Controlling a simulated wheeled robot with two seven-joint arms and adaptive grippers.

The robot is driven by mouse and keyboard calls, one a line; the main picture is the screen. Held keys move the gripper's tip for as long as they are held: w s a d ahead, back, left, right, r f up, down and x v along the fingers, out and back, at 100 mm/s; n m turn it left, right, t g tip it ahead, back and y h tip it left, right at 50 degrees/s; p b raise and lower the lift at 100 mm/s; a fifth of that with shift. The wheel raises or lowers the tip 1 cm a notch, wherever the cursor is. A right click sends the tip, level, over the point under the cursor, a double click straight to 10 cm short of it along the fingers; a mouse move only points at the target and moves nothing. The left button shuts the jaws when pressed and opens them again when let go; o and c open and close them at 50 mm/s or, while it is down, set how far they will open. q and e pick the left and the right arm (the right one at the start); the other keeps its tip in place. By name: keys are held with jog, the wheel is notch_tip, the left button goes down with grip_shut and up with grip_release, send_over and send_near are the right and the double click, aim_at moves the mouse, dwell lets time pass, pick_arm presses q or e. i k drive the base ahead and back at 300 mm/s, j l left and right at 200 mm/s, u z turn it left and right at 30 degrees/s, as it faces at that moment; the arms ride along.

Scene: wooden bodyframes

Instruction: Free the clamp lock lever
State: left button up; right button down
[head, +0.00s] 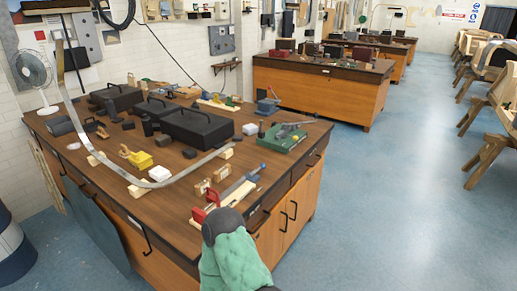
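A bar clamp with a red jaw (205,208) and a blue part (237,189) lies near the front right edge of the wooden workbench (140,203). Its lock lever is too small to make out. A green board (281,140) with a grey metal lever tool (290,130) on it sits farther back at the bench's right side; I cannot tell if this is the clamp meant. A green-covered shape with a dark rounded end rises from the bottom edge in front of the bench, close below the red jaw. No gripper fingers show in the view.
Black cases (198,128), a yellow block (140,160), small wooden blocks (221,172) and a long curved metal strip (150,184) crowd the bench. A fan (31,70) stands at its back left.

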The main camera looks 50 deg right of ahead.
aim_at(263, 166)
jog(key=k+l, duration=0.1)
jog(key=l, duration=0.4)
jog(key=k+l, duration=0.1)
jog(key=l, duration=0.4)
jog(key=k+l, duration=0.1)
jog(key=l, duration=0.4)
jog(key=l+u, duration=0.1)
jog(key=l, duration=0.4)
jog(key=k+l, duration=0.2)
jog(key=l, duration=0.3)
